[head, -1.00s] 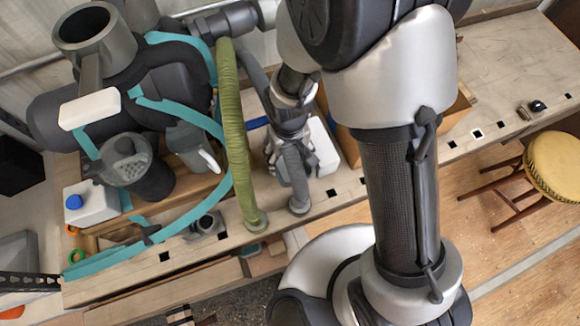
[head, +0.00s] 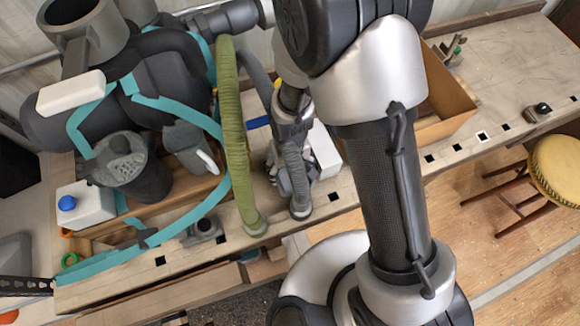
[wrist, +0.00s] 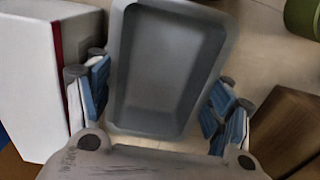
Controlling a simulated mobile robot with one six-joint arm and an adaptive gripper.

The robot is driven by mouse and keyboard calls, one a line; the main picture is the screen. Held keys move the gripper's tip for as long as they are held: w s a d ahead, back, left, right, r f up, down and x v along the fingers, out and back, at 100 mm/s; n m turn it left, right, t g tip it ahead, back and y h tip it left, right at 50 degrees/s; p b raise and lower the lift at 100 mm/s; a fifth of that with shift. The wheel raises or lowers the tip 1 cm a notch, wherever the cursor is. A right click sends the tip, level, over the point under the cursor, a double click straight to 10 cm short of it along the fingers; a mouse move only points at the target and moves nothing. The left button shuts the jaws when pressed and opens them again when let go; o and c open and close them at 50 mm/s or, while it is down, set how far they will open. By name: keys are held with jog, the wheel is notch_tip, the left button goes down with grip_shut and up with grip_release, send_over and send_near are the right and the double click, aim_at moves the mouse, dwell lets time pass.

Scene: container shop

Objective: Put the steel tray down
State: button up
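The steel tray (wrist: 165,65) is a grey, rectangular, empty tray. In the wrist view it lies between the two fingers of my gripper (wrist: 157,98), slightly askew to them. The blue finger pads show on either side of it, and the fingers look spread. The left pad is very close to the tray's side, and I cannot tell whether it touches. The tray's near end is next to my palm.
In the wrist view, a white box (wrist: 30,80) stands close on the left and a brown block (wrist: 285,130) on the right. A green object (wrist: 303,15) is at top right. In the head view, the workbench (head: 500,75) holds a wooden box (head: 450,100); a yellow stool (head: 558,165) stands in front.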

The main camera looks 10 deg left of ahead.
dwell(0.3)
notch_tip(320, 180, up, 12)
jog(key=p, duration=0.4)
notch_tip(320, 180, up, 8)
jog(key=m, duration=0.1)
send_over(290, 174)
jog(key=w+d, duration=0.2)
jog(key=d, duration=0.2)
jog(key=s+d+r+m+t, duration=0.2)
jog(key=s+d+r, duration=0.3)
jog(key=d+r, duration=0.3)
jog(key=s+d+r+m+t, duration=0.2)
jog(key=s+d+r+m, duration=0.1)
jog(key=s+d+r, duration=0.3)
notch_tip(290, 174, up, 4)
jog(key=shift+s+d+f+t, duration=0.2)
jog(key=shift+d+t, duration=0.1)
jog(key=shift+d, duration=0.95)
jog(key=shift+c, duration=0.2)
